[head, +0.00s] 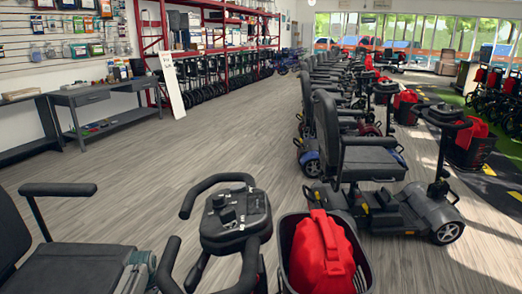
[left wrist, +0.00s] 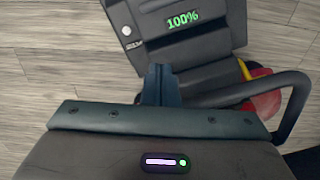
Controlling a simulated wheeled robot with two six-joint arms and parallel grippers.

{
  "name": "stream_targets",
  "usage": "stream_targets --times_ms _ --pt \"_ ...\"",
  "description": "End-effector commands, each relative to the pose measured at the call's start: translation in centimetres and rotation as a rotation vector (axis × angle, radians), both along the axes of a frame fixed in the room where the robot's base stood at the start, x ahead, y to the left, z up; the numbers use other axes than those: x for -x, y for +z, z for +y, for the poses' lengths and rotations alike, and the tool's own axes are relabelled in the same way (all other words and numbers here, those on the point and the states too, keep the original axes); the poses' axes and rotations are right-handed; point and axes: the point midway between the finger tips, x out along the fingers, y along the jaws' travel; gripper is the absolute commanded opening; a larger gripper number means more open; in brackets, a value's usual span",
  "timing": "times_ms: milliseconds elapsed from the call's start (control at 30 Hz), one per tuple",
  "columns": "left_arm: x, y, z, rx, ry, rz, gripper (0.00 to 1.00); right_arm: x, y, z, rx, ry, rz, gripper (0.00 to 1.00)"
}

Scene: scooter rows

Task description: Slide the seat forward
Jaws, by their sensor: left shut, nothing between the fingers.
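The nearest scooter's seat shows at the left edge of the head view, with a dark cushion (head: 75,272), part of its backrest (head: 12,225) and one raised armrest (head: 58,189). Its lower part is cut off by the frame. The same scooter's tiller (head: 232,220) stands to the right of the seat. In the left wrist view my left gripper (left wrist: 160,84) has its blue-grey fingers together with nothing between them. They are in front of a dark panel (left wrist: 185,45) with a green "100%" readout. I cannot tell whether they touch it. My right gripper is not in view.
A front basket (head: 290,245) holds a red bag (head: 325,250). Another scooter (head: 375,175) stands at the right, ahead of a long row. A grey workbench (head: 105,100) and red shelving (head: 165,40) line the left. The wooden floor (head: 150,160) between is clear.

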Motion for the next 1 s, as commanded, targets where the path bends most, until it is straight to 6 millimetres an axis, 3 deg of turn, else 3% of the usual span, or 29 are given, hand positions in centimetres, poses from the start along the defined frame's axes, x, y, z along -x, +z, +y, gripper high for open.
stream_targets --times_ms 1000 --pt "-0.3 1.0 -3.8 -0.006 -0.003 -0.004 0.0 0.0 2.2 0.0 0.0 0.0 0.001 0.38"
